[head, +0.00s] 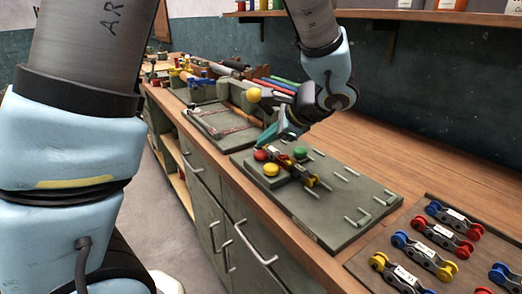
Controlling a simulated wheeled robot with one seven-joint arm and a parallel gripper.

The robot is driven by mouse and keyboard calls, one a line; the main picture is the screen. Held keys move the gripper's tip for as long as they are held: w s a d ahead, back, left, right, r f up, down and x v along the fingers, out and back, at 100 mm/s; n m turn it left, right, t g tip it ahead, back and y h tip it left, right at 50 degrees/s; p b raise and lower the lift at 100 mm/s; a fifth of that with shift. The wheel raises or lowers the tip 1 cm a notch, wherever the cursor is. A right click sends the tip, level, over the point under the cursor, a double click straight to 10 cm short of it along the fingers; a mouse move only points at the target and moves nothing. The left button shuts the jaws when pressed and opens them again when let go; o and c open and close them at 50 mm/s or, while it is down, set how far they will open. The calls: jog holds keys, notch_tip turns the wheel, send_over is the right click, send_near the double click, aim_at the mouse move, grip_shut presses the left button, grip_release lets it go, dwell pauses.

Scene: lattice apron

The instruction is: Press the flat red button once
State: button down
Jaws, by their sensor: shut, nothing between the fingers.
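The red button (261,155) sits at the left corner area of a grey-green panel (325,208) on the wooden bench. A yellow button (271,170) lies just in front of it and a green button (300,152) to its right. My gripper (262,143) is shut and empty, its teal fingers pointing down and left. The tips appear just above the red button; I cannot tell whether they touch it. Whether the button is pressed in cannot be seen.
Dark and yellow-red linked parts (294,168) lie between the buttons. A second grey-green plate (220,119) is behind on the left. A brown board (440,250) with coloured-ended links is at front right. The bench's back right is clear.

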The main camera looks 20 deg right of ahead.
aim_at(265, 153)
jog(key=shift+r+p, duration=1.95)
jog(key=shift+r, duration=0.6)
jog(key=shift+f, duration=0.1)
jog(key=s+a+f+n+g+h, duration=0.1)
jog(key=a+f+n+g+h, duration=0.1)
jog(key=a+n, duration=0.8)
jog(key=s+a+f+n+g+h, duration=0.1)
jog(key=a+f+n+g, duration=0.3)
jog(key=a+n, duration=0.6)
jog(key=a+h, duration=0.1)
jog(key=a, duration=0.5)
jog(key=shift+s+a+f+g+h, duration=0.2)
jog(key=shift+s+g+h, duration=0.1)
jog(key=shift+s, duration=0.1)
